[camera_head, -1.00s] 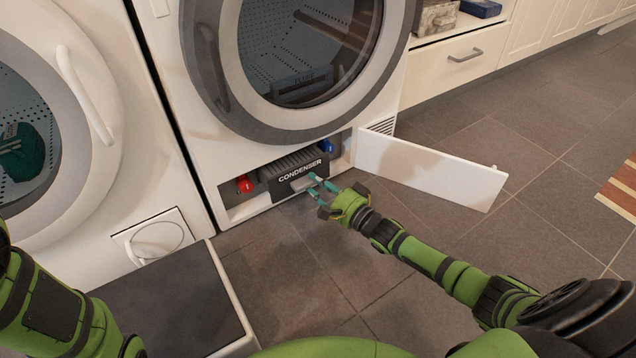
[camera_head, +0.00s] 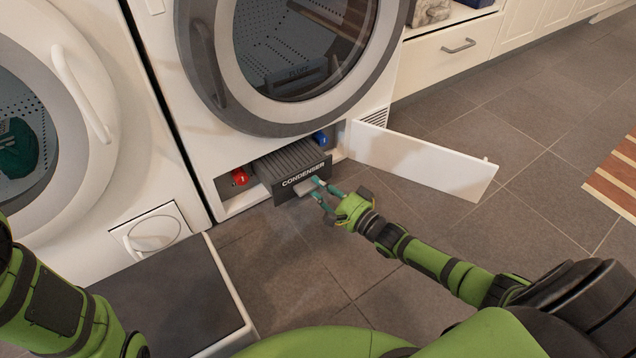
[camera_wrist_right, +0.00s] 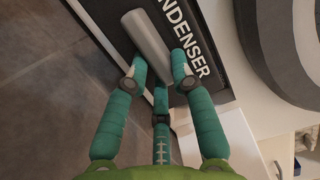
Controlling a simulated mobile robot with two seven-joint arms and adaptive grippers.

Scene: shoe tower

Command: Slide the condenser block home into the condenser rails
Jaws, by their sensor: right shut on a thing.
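The dark grey condenser block (camera_head: 292,165), lettered CONDENSER on its front, stands partly out of the low opening in the dryer's base, its rear still inside. The condenser rails cannot be made out beneath and behind the block. My right gripper (camera_head: 322,190) is shut on the block's grey front handle. In the right wrist view the teal fingers (camera_wrist_right: 160,78) close around the handle bar (camera_wrist_right: 150,45) on the lettered face of the condenser block (camera_wrist_right: 110,22). My left gripper is out of view; only part of the left arm shows at the lower left.
A red lever (camera_head: 239,177) sits left of the block and a blue one (camera_head: 321,139) right of it, inside the opening. The white flap (camera_head: 425,163) stands open to the right. A dark-topped white box (camera_head: 165,300) stands at front left. The floor ahead is clear.

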